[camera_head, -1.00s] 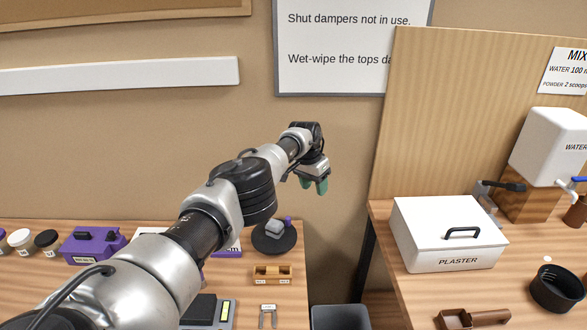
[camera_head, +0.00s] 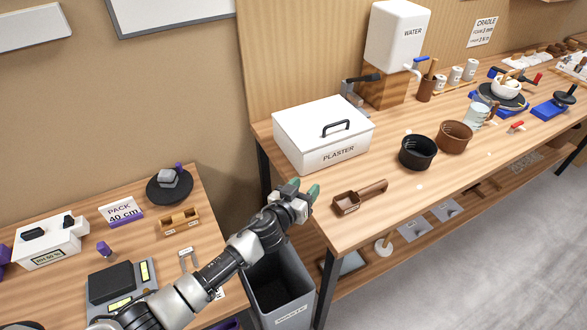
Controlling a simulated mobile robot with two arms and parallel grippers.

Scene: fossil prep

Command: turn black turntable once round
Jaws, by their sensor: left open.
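A black round disc, which looks like the black turntable (camera_head: 172,197), lies on the left bench near its back edge. A grey block (camera_head: 167,178) sits on it, with a small purple piece (camera_head: 179,168) beside the block. My left gripper (camera_head: 303,188) has green fingertips and is open and empty. My right gripper is not in view.
A grey bin (camera_head: 282,300) stands below my left arm. The right bench holds a white plaster box (camera_head: 323,134), a scoop (camera_head: 359,197) and a black bowl (camera_head: 418,152). A wooden holder (camera_head: 180,221) and a scale (camera_head: 122,289) are on the left bench.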

